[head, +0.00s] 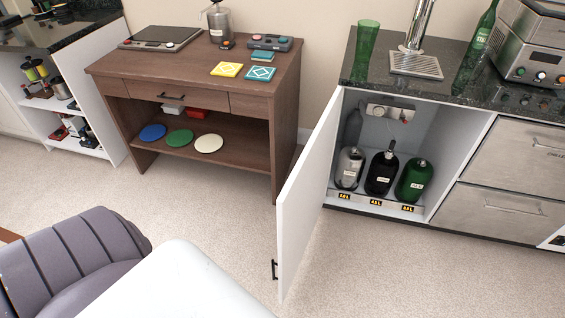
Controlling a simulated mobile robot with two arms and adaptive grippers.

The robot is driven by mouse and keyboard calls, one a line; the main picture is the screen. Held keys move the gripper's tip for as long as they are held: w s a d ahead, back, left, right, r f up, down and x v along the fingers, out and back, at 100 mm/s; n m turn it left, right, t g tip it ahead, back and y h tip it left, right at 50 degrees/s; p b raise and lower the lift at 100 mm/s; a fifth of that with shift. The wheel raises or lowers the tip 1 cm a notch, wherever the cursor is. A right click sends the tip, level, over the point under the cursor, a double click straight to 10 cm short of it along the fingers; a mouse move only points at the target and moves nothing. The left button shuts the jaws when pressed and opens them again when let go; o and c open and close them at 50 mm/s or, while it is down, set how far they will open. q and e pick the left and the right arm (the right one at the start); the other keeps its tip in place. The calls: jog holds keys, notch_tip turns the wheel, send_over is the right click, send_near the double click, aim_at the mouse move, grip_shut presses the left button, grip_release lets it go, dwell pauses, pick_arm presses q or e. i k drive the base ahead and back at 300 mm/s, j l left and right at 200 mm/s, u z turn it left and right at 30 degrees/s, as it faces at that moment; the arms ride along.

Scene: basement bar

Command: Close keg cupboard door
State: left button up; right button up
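The keg cupboard door (305,205) is a white panel in the head view, hinged on the cupboard's left side and standing wide open toward me. A black handle (274,269) sits low on its left edge. The open keg cupboard (433,128) shows three bottle-shaped kegs: a silver one (350,169), a black one (381,175) and a green one (413,181). They stand side by side on a labelled shelf edge (375,202). Neither of my grippers is in view.
A brown wooden desk (200,90) stands left of the door. A dark counter (450,85) with a green glass (366,40) and tap tower (419,25) tops the cupboard. A purple-grey chair (70,260) is at the lower left. Carpet (400,270) in front of the cupboard is clear.

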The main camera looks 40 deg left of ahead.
aim_at(299, 204)
jog(key=j+z, duration=0.2)
jog(key=j, duration=1.65)
